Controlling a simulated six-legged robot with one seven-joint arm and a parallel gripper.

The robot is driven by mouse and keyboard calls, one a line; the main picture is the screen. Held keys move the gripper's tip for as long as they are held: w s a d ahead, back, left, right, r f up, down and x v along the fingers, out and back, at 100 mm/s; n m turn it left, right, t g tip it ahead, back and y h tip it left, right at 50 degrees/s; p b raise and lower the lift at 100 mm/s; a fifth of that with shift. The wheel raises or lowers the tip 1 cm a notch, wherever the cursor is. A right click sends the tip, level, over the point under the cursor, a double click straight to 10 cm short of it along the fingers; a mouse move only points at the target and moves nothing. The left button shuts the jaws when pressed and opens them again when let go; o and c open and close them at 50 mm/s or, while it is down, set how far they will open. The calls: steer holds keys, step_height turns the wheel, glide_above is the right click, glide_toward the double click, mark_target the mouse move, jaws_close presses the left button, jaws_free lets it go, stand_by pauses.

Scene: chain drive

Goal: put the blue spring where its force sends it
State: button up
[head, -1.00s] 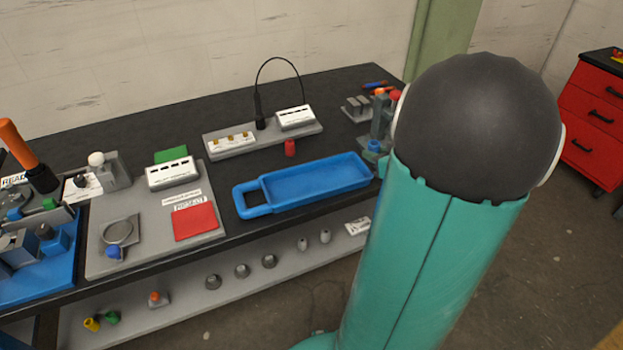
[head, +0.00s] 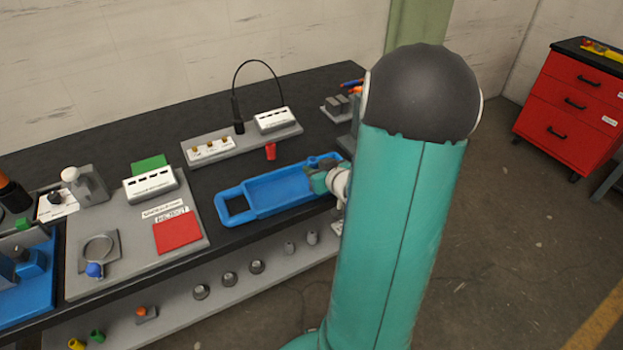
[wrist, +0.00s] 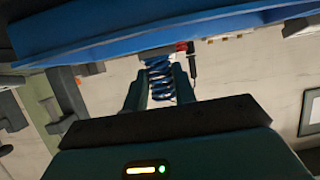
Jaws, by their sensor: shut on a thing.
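The blue spring (wrist: 160,80) shows its coils in the wrist view. My gripper (wrist: 161,74) is shut on it, one finger on each side. In the head view part of my gripper shows at the right end of the blue tray (head: 231,216), and the spring cannot be made out there. A grey board (head: 85,280) at left carries a red pad (head: 178,234), a green pad (head: 149,165), a white box with dark slots (head: 150,186), and a round grey ring with a blue knob (head: 95,270). The small labels there are too small to read surely.
A grey strip (head: 226,155) with a white box and a black cable stands at the back, a red cup (head: 271,151) before it. A blue fixture (head: 30,290) is at far left. Several small parts lie on the lower shelf (head: 180,311). A red drawer cabinet (head: 575,105) stands right.

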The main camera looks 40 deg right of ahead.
steer(key=shift+w+a+f, duration=0.25)
steer(key=shift+w+f, duration=0.2)
steer(key=shift+f, duration=1.75)
steer(key=o, duration=1.1)
steer(key=shift+f, duration=0.15)
steer(key=shift+c, duration=0.2)
steer(key=shift+w, duration=0.1)
